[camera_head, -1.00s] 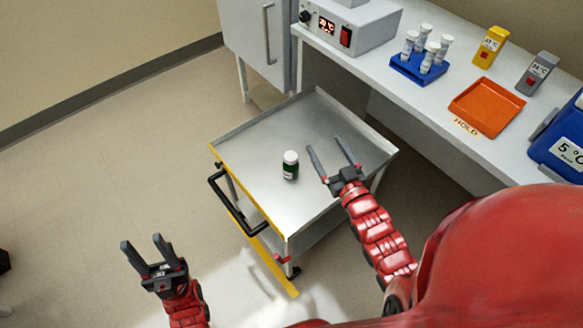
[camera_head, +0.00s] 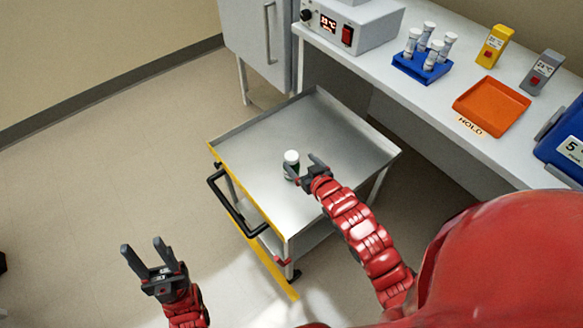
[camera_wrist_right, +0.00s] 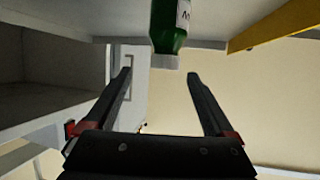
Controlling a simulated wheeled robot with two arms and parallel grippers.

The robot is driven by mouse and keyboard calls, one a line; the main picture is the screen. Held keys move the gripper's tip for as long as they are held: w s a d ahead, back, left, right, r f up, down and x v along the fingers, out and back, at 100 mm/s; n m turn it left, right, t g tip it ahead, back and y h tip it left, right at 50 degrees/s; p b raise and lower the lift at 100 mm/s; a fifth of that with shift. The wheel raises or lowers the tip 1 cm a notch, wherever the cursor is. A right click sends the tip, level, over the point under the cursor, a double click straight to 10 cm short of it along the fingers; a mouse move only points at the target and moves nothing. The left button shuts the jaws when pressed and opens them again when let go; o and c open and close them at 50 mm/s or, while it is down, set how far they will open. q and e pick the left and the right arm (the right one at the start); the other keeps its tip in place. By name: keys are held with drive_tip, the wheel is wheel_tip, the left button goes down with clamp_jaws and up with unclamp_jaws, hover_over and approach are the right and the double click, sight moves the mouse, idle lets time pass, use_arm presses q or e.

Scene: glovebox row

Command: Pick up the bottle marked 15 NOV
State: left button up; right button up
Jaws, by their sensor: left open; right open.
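A small dark green bottle with a white cap (camera_head: 291,157) stands upright on the steel cart's top. It also shows at the top of the right wrist view (camera_wrist_right: 168,35), appearing cap-down. A white label is partly in view there, cut off by the frame edge; I cannot read a date on it. My right gripper (camera_head: 303,168) is open at the bottle's near right side. In the right wrist view the bottle lies just beyond the fingertips (camera_wrist_right: 159,75), lined up between them. My left gripper (camera_head: 142,244) is open and empty over the floor at lower left.
The cart (camera_head: 250,133) has a raised rim, a yellow edge and a black handle (camera_head: 222,200). The bench behind holds a blue rack (camera_head: 420,70) of several white-capped vials, an orange tray (camera_head: 490,106), yellow and grey timers, and a blue box (camera_head: 562,150). The rest of the cart top is clear.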

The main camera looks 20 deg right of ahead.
sight(293, 159)
drive_tip(key=shift+a+x, duration=0.2)
drive_tip(key=shift+x, duration=1.35)
drive_tip(key=shift+a+x, duration=0.15)
drive_tip(key=shift+x, duration=1.35)
drive_tip(key=shift+s, duration=0.1)
clamp_jaws()
